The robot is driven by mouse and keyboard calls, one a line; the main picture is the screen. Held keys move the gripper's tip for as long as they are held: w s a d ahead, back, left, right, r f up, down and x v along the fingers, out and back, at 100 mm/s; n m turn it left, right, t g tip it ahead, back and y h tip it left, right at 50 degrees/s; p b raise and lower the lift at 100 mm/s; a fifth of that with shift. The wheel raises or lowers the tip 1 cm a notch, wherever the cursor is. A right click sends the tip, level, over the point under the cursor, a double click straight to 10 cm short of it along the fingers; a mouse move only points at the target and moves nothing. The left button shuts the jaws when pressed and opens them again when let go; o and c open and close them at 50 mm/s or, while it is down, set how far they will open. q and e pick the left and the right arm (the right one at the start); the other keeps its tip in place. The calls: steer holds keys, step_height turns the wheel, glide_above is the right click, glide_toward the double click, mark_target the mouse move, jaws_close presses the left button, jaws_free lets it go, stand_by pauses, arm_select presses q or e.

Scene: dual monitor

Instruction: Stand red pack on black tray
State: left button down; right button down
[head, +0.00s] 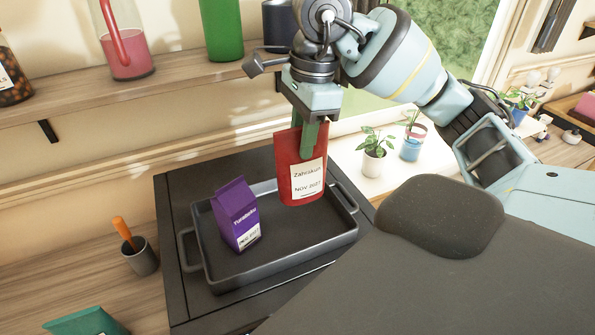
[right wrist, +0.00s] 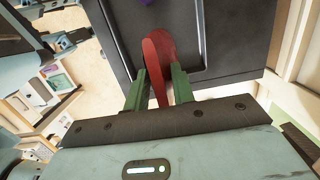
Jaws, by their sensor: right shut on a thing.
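The red pack (head: 291,172) has a white label and hangs upright from my right gripper (head: 308,140), which is shut on its top edge. The pack is over the right back part of the black tray (head: 275,258); I cannot tell whether its bottom touches the tray. In the right wrist view the red pack (right wrist: 158,58) sits between the green fingers of my right gripper (right wrist: 158,90), with the dark tray (right wrist: 208,40) beyond it. A purple pack (head: 236,214) stands on the left part of the tray. My left gripper is not in view.
The tray sits on a dark stand (head: 176,205). A grey cup (head: 141,260) with an orange-handled thing is to its left. Potted plants (head: 373,160) stand behind on the right. A shelf (head: 190,82) with bottles runs above. The tray's front middle is clear.

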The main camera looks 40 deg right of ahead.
mark_target(302, 170)
steer(key=shift+f, duration=1.95)
step_height(302, 170, down, 3)
steer(key=shift+f, duration=0.1)
steer(key=shift+w+f, duration=0.1)
steer(key=c, duration=1.2)
jaws_free()
steer(key=shift+o, duration=0.2)
